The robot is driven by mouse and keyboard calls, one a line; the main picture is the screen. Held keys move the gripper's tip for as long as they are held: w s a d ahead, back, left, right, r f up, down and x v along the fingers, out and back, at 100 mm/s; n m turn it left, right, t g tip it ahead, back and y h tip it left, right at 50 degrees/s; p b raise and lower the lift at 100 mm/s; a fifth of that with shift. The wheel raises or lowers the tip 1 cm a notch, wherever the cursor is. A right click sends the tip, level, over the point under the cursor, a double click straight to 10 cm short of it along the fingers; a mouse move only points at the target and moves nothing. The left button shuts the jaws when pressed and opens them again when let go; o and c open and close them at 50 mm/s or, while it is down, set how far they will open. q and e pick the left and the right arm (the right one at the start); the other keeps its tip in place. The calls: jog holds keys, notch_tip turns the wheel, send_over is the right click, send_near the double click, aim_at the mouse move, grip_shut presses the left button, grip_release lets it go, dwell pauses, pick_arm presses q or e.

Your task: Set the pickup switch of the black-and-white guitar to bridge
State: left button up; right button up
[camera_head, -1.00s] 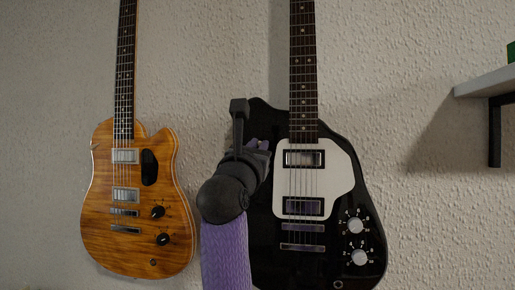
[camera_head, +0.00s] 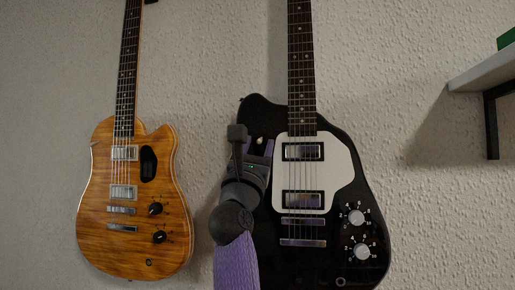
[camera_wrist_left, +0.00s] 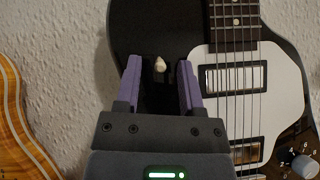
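The black-and-white guitar (camera_head: 335,255) hangs on the wall, with a black body and a white plate. Its pickup switch (camera_wrist_left: 159,64) is a small cream-tipped lever on the black upper left of the body; its tip also shows in the head view (camera_head: 260,140). My left gripper (camera_wrist_left: 158,80) is open, its two purple fingers either side of the switch in the wrist view, with gaps between them and the lever. In the head view my left gripper (camera_head: 259,148) is in front of the guitar's left edge, just below the switch tip. My right gripper is not in view.
An orange wooden guitar (camera_head: 90,215) hangs to the left, and its edge shows in the wrist view. Two white knobs (camera_head: 356,216) sit at the black guitar's lower right. A wall shelf (camera_head: 485,70) is at the far right. Bare wall lies between the guitars.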

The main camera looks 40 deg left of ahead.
pick_arm(q)
jog(key=b+v, duration=0.5)
jog(key=v, duration=0.5)
